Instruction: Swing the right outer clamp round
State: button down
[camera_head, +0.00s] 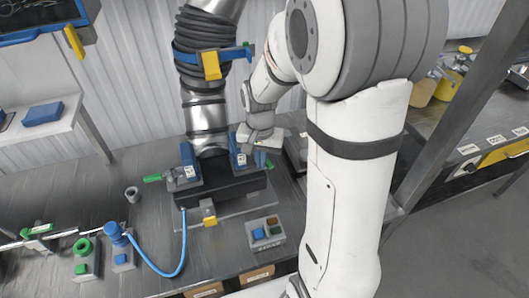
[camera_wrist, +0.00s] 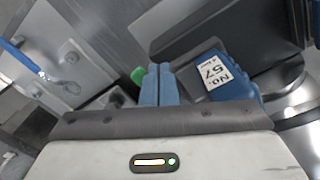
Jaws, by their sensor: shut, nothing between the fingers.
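The right outer clamp is a blue block (camera_head: 240,157) with a white label, on the right side of the dark base under the metal pipe. In the wrist view this clamp (camera_wrist: 232,82) shows its label, "No. 57", to the right of my fingers. Its green handle tip (camera_wrist: 138,75) shows just left of my fingertips, and also in the head view (camera_head: 269,164). My gripper (camera_head: 260,158) is beside the clamp, its light blue fingers (camera_wrist: 160,72) shut together and empty. Whether they touch the handle, I cannot tell; most of the handle is hidden.
A left clamp (camera_head: 188,172) has a green-tipped handle pointing left. A yellow-tagged latch (camera_head: 209,215) is at the base's front. A button box (camera_head: 265,232) and a blue hose (camera_head: 165,272) lie in front. The bench between the hose and base is clear.

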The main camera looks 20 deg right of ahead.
jog(key=shift+d, duration=1.1)
jog(key=shift+w+d, duration=0.25)
jog(key=shift+d, duration=0.3)
jog(key=shift+w+d, duration=0.25)
jog(key=shift+d, duration=0.25)
